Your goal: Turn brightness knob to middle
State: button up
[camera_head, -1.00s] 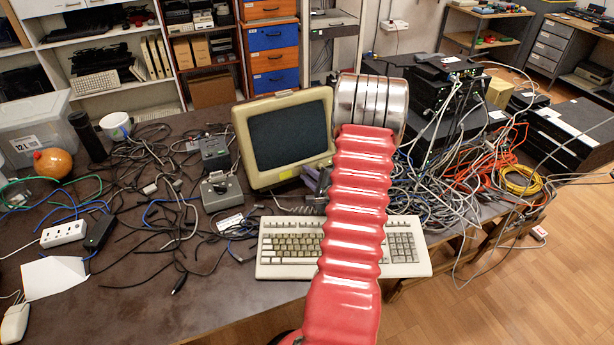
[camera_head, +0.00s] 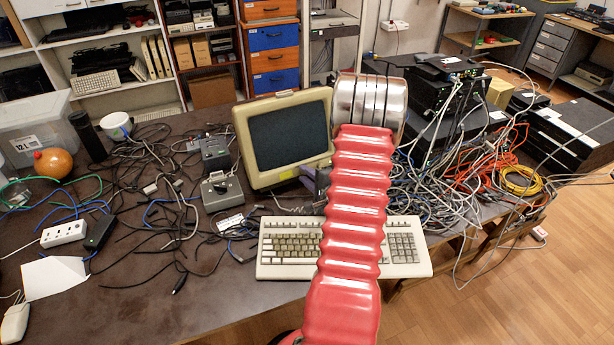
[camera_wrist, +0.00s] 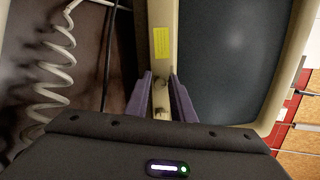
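The beige monitor (camera_head: 243,140) stands behind the keyboard with its dark screen facing forward. The wrist view shows its bezel (camera_wrist: 163,14) and dark screen (camera_wrist: 228,60) close up and turned sideways. A yellow sticker (camera_wrist: 160,42) is on the bezel. Small round knobs sit below the sticker in that picture; one knob (camera_wrist: 160,84) lies between my fingertips. My gripper (camera_wrist: 160,76) has two purple fingers a narrow gap apart, at the bezel. I cannot tell whether they touch the knob. In the head view my arm mostly hides the gripper and the monitor's lower right corner.
A beige keyboard (camera_head: 290,249) lies in front of the monitor. A grey box with a dial (camera_head: 222,192) and loose cables lie to its left. Stacked black devices (camera_head: 425,85) and tangled cables crowd the right. A coiled cord (camera_wrist: 50,75) runs beside the bezel.

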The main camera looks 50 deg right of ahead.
jog(key=shift+o, duration=1.3)
jog(key=shift+s+d, duration=0.15)
jog(key=shift+s+r, duration=0.15)
jog(key=shift+s, duration=0.35)
jog(key=v, duration=1.3)
jog(key=shift+w, duration=0.2)
